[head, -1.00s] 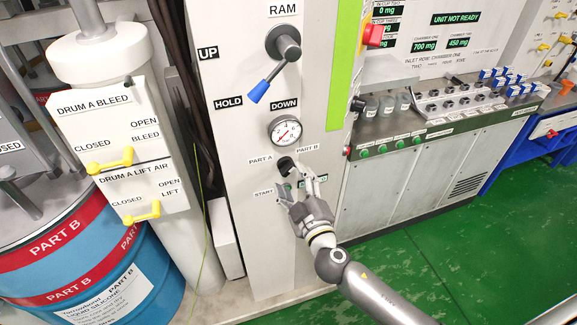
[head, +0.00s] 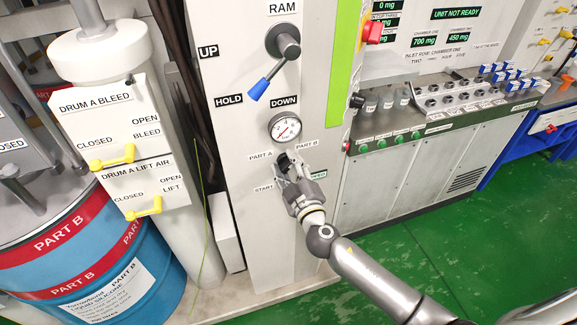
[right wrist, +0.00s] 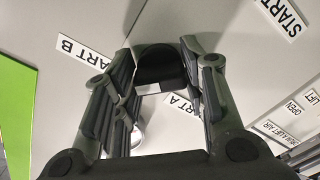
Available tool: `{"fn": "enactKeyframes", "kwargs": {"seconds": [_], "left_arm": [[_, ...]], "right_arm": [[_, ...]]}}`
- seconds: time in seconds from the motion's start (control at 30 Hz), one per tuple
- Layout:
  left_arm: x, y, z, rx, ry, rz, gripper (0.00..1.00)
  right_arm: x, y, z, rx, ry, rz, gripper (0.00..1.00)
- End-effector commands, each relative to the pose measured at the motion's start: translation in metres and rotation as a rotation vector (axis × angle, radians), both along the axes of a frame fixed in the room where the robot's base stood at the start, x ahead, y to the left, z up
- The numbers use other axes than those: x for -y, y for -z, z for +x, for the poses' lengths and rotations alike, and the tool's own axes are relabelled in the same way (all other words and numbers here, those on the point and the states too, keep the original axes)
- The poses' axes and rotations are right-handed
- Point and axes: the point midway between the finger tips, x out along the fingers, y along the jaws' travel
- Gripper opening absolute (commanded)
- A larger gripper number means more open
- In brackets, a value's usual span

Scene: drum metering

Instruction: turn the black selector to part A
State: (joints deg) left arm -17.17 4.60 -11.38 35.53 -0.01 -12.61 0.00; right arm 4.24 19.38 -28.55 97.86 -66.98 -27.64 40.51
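The black selector (right wrist: 160,66) sits on the pale grey panel between the PART A and PART B labels. In the right wrist view it lies between the two fingers of my right gripper (right wrist: 163,72), with a white mark on its lower edge. In the head view the fingers of my right gripper (head: 290,164) reach up to the selector and hide most of it. The fingers are apart, one on each side of the selector; I cannot tell whether they touch it. My left gripper is not in view.
A pressure gauge (head: 285,128) is just above the selector, and the blue-tipped RAM lever (head: 270,78) is higher up. START and a green-labelled button area flank the gripper below. Yellow-handled valves (head: 112,160) and a blue drum (head: 120,275) stand at the left.

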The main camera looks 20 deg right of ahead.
Motion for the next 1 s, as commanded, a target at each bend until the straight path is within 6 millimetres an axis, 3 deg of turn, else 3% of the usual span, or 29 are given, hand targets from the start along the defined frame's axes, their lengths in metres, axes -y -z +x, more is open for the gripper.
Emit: {"fn": "enactKeyframes", "kwargs": {"seconds": [0.1,0.47,1.0], "left_arm": [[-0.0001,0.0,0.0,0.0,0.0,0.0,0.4],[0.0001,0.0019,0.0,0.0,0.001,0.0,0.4],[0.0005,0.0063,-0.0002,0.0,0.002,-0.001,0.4]], "right_arm": [[-0.0003,0.0003,-0.0002,-0.001,-0.001,0.0,0.15],[-0.0005,0.0006,-0.0003,0.002,-0.001,-0.067,0.15],[-0.0006,0.0001,-0.0003,0.018,-0.002,-0.517,0.15]]}}
